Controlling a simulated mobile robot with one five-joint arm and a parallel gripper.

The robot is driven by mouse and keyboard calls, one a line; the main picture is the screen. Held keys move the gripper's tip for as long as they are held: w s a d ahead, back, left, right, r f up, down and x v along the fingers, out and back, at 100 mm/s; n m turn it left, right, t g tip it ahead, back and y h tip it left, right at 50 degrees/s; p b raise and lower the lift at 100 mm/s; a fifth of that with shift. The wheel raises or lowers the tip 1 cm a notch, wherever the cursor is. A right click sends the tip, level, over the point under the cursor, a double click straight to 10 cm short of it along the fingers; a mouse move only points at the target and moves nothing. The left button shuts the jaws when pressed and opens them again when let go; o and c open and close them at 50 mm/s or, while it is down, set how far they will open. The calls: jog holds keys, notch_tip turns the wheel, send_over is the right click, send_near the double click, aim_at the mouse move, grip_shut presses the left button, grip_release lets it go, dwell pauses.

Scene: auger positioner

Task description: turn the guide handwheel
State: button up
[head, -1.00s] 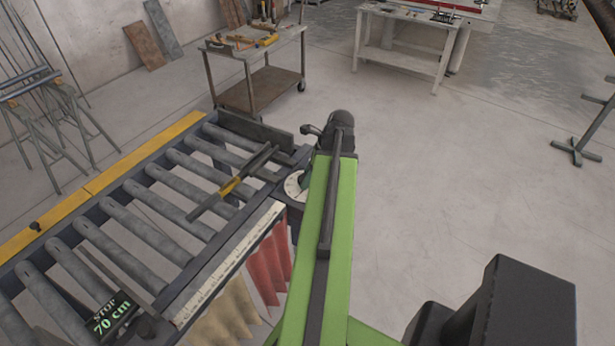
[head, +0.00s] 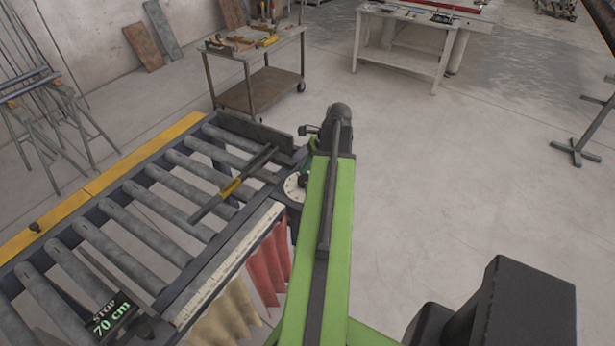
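A pale round dial (head: 292,189) with dark marks sits at the far right corner of the roller table, partly covered by my green arm. A dark part stands over the dial at its right edge; I cannot tell whether it is the handwheel or part of my gripper. The rest of the handwheel is hidden. My wrist is at the far end of the arm, just beyond the dial. My gripper's fingers are not clearly visible behind the arm, so its opening cannot be read.
The roller table (head: 140,215) fills the left, with a yellow-marked stop bar (head: 231,187) across its rollers. A display (head: 112,315) reads "STOP 70 cm". A tool cart (head: 258,92) and a white bench (head: 400,60) stand behind.

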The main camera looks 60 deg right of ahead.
jog(key=shift+o, duration=1.2)
jog(key=shift+r, duration=0.1)
jog(key=p+v, duration=1.6)
jog(key=v, duration=0.1)
jog(key=shift+r, duration=0.15)
jog(key=shift+s, duration=0.1)
